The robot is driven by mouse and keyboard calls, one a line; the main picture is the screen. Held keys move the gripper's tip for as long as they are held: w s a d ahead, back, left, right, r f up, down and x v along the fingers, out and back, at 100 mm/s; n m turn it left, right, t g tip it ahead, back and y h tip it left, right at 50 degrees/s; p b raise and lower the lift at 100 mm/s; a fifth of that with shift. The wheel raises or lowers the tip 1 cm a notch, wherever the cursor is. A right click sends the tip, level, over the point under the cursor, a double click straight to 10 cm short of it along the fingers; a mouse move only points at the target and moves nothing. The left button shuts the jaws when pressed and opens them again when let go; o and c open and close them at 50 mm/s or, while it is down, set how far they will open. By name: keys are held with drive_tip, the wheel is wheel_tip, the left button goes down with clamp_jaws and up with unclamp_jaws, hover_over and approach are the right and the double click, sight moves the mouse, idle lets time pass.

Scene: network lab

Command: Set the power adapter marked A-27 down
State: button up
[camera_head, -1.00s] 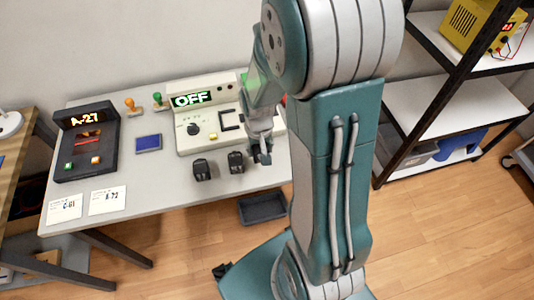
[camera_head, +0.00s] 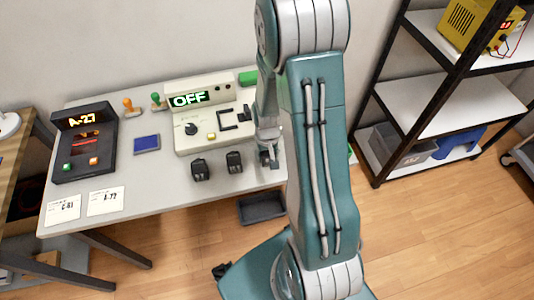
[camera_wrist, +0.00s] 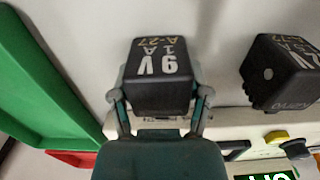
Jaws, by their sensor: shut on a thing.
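In the head view my gripper (camera_head: 268,158) is low over the right part of the grey table (camera_head: 150,205), right of two other black adapters. The held adapter is hard to make out there. I cannot tell whether its underside touches the table. A neighbouring black adapter (camera_wrist: 282,72) stands apart from it in the wrist view.
Two black adapters stand on the table, one left (camera_head: 200,170) and one right (camera_head: 235,162). A cream device (camera_head: 207,136) reading OFF is behind them. A black unit (camera_head: 84,142) at left displays A-27. A green object (camera_wrist: 40,85) lies left in the wrist view.

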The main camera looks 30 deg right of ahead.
drive_tip(key=o, duration=1.3)
drive_tip(key=shift+c, duration=0.2)
wheel_tip(320, 180, up, 12)
drive_tip(key=shift+r, duration=0.1)
drive_tip(key=s+a+r+n+t, duration=0.1)
drive_tip(key=s+a+r+t, duration=0.1)
drive_tip(key=r, duration=0.4)
drive_tip(key=s+a+r+n+t, duration=0.1)
drive_tip(key=s+a+r, duration=0.4)
drive_tip(key=s+r, duration=0.1)
drive_tip(key=s+a+r+n+t, duration=0.1)
drive_tip(key=s+a+r+t, duration=0.1)
drive_tip(key=s+a+r, duration=0.2)
wheel_tip(320, 180, up, 4)
drive_tip(key=shift+s+f+t, duration=0.2)
drive_tip(key=shift+s+t, duration=0.1)
drive_tip(key=shift+s, duration=0.1)
